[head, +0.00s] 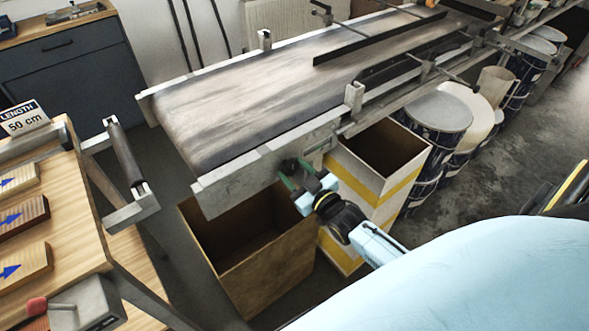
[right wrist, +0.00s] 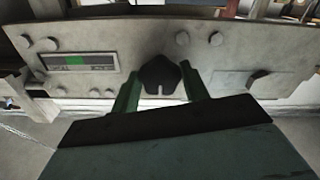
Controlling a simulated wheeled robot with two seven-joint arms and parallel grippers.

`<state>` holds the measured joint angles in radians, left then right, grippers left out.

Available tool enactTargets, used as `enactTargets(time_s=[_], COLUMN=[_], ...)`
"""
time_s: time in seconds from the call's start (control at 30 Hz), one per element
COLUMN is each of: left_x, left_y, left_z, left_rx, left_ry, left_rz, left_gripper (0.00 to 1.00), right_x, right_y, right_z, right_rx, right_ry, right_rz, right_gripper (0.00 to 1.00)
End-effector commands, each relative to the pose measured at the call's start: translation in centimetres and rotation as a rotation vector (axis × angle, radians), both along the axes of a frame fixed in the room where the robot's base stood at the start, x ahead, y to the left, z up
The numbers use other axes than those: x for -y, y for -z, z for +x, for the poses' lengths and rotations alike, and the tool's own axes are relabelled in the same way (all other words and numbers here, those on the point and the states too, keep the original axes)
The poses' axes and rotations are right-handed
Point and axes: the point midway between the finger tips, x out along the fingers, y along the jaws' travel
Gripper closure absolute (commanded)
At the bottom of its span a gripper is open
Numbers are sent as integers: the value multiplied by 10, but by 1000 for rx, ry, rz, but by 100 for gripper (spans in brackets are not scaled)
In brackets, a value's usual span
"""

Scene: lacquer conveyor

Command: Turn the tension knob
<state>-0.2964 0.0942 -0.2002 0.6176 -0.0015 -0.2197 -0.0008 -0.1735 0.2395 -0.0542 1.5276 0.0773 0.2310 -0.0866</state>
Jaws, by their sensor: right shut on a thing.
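The tension knob (right wrist: 160,77) is a dark, lobed knob on the grey metal side plate (right wrist: 225,62) of the conveyor. In the right wrist view it sits between the two green fingers of my right gripper (right wrist: 160,88), which is shut on it. A pale notch shows on the knob's near face. In the head view my right gripper (head: 290,173) reaches the near end of the conveyor's side plate, and the knob is hard to make out there. A small gauge with a green patch (right wrist: 76,61) is on the plate, left of the knob. My left gripper is not in view.
The conveyor belt (head: 260,90) runs to the back right. An open wooden box (head: 262,270) and a yellow-striped box (head: 348,200) stand below it. Several drums (head: 440,112) line its right side. A wooden bench with blocks (head: 75,250) is at the left.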

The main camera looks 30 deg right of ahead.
Motion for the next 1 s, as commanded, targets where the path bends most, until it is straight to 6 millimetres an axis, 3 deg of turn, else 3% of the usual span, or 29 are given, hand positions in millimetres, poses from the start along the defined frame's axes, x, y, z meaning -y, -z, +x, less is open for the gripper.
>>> enactTargets(time_s=[0.27, 1.0], left_x=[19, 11], left_y=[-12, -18], left_z=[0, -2], left_rx=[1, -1], left_ry=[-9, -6], left_rz=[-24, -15], left_gripper=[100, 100], right_x=[1, 2], right_y=[-1, -1], right_z=[0, 0], right_rx=[19, 74], right_ry=[1, 1], right_rz=[-261, -947], right_gripper=[78, 78])
